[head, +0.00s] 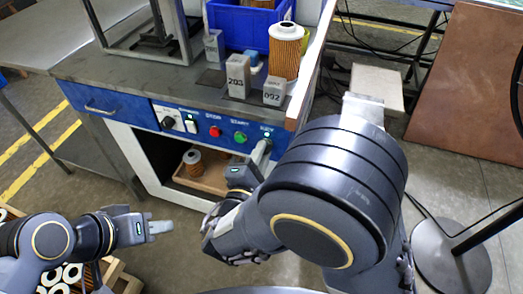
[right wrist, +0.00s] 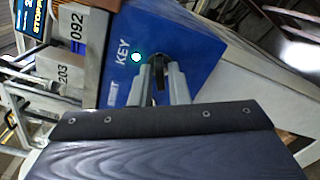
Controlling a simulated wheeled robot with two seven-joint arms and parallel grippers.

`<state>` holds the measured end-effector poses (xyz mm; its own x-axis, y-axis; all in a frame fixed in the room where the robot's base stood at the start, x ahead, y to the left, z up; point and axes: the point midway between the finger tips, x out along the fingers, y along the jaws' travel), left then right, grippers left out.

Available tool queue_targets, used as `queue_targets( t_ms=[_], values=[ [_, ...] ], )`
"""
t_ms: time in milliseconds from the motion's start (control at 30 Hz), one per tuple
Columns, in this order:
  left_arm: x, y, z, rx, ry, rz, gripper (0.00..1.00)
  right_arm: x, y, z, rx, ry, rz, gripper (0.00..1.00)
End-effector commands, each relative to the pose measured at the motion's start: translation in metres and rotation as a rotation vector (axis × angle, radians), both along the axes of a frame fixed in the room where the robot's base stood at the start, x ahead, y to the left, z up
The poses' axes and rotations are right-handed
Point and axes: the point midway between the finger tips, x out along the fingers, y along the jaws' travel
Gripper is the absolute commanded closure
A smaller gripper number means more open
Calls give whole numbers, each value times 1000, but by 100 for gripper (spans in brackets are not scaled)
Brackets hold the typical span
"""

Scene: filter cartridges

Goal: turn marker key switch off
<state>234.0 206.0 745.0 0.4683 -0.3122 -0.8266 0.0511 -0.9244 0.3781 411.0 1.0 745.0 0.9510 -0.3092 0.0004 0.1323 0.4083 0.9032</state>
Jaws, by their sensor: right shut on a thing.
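The key switch (right wrist: 158,70) sits on the blue panel (right wrist: 192,45) beside the "KEY" lettering. It is dark, and a lit green lamp (right wrist: 136,57) is next to it. My right gripper (right wrist: 162,85) is shut on the key, one grey finger on each side. In the head view my right gripper (head: 262,150) reaches the right end of the bench's blue front and hides most of the switch. The key's exact angle is hard to tell. My left gripper (head: 160,228) is away at the lower left, over the floor; its finger gap is unclear.
The panel also carries a black knob (head: 168,122), a red button (head: 214,131) and a green button (head: 240,137). Blocks marked 203 (head: 237,78) and 092 (head: 274,92) stand on top beside a filter cartridge (head: 286,50) and a blue bin (head: 236,26).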

Motion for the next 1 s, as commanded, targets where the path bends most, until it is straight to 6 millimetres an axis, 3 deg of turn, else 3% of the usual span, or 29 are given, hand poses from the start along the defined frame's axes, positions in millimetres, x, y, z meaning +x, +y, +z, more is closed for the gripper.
queue_targets(
  t_ms=[1000],
  values=[
    [0, 0, 72, 0, 0, 0, 64, 0, 0, 2, -888, 291, 2, 100]
  ],
)
